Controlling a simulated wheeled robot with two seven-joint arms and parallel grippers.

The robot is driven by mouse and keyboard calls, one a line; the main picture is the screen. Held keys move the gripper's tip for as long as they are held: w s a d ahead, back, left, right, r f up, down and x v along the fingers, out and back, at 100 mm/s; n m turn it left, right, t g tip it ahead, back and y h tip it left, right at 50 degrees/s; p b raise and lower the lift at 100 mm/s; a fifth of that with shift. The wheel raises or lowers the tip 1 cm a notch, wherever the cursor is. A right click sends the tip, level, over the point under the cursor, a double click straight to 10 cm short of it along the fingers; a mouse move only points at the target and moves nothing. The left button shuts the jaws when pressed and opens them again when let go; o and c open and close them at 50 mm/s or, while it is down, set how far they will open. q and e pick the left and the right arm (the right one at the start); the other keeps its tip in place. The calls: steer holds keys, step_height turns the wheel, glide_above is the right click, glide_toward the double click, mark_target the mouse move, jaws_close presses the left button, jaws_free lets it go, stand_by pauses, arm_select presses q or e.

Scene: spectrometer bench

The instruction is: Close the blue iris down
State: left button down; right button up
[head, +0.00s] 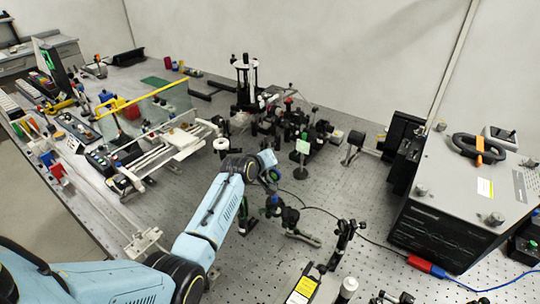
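My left arm reaches in from the lower left, and its wrist ends over the middle of the bench. My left gripper (271,176) is small and dark there, and I cannot tell its fingers apart from the optics behind and below it. A small mount with a blue part (273,201) stands just below the wrist; it may be the blue iris, but it is too small to tell how far its opening is closed. I cannot tell whether the gripper touches it. My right gripper is not in view.
A large grey box (440,225) stands at the right. Several optic mounts crowd the perforated bench (350,192) around the wrist. A post-mounted optic (343,240) and a yellow-labelled unit (301,290) stand in front. A glass panel with a yellow top bar (140,110) stands at the left.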

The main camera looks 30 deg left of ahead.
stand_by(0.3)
arm_select(q)
steer(key=c, duration=1.4)
jaws_free()
steer(key=shift+c, duration=0.2)
steer(key=shift+s, duration=0.1)
steer(key=v, duration=1.3)
steer(key=shift+p, duration=0.35)
steer(key=shift+a+r, duration=0.1)
